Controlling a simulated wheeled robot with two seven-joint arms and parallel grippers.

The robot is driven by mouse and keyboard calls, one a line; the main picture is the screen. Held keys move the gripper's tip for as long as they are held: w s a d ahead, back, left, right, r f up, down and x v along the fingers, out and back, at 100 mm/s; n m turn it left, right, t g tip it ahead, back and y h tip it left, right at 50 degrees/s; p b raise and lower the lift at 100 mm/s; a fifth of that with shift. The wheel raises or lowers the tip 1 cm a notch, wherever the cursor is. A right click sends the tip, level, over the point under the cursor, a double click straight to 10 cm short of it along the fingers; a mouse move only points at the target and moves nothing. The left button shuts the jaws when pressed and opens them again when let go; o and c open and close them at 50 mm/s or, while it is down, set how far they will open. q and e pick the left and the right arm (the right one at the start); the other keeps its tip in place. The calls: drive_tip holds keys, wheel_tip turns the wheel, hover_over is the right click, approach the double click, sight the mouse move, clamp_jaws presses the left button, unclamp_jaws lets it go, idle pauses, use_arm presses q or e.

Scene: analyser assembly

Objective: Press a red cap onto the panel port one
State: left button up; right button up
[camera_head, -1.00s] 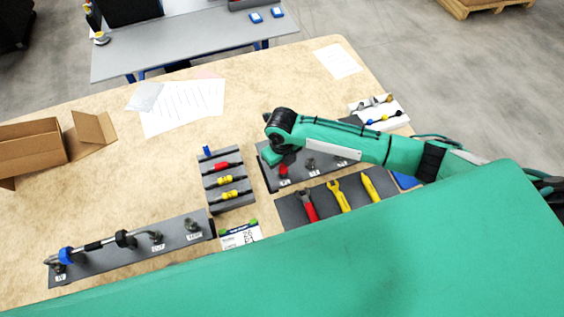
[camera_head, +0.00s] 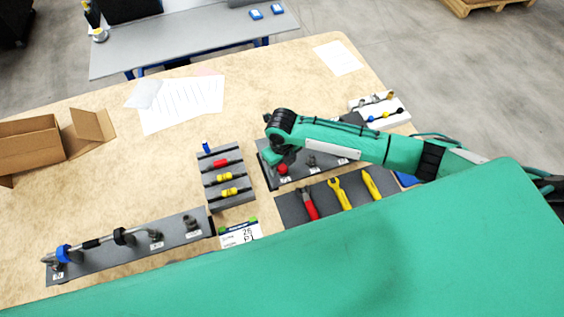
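The dark panel (camera_head: 330,162) lies at the centre right of the wooden table, with a row of labelled ports. A red cap (camera_head: 283,169) is at the panel's left-end port, directly below my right gripper (camera_head: 281,160). From this angle I cannot tell whether the cap is seated on the port or held just above it. The fingers are mostly hidden by the wrist, so their opening does not show. Another red piece (camera_head: 221,163) lies in the grey rack, above the yellow ones. My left gripper is not in view.
The grey rack (camera_head: 229,203) stands left of the panel. A tool tray (camera_head: 293,211) with red and yellow tools lies in front of it. A long dark strip with a pipe (camera_head: 95,243) is at the lower left. An open cardboard box (camera_head: 30,146) stands far left.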

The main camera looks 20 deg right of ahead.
wheel_tip(320, 180, up, 14)
drive_tip(key=b, duration=0.3)
drive_tip(key=shift+b, duration=0.35)
drive_tip(key=shift+f, duration=0.15)
